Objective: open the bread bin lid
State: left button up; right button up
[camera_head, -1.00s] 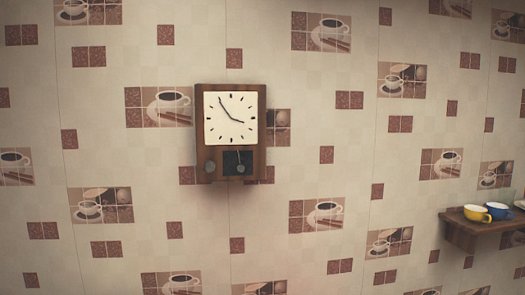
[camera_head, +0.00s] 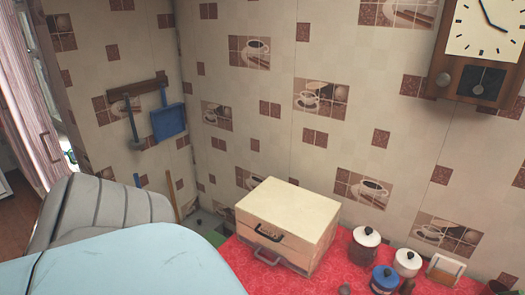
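A pale wooden box (camera_head: 292,209), which looks like the bread bin, stands on a red patterned counter (camera_head: 240,262) against the tiled wall. Its flat top is down and it looks shut. I cannot tell which part is the lid. Neither of my grippers is in view.
A large light-blue rounded surface (camera_head: 130,265) fills the lower left, before a grey ribbed shape (camera_head: 100,210).

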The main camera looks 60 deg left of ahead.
aim_at(300, 219)
jog(key=u, duration=1.95)
jog(key=i+j+u, duration=0.3)
jog(key=i+u, duration=0.1)
jog(key=u, duration=0.2)
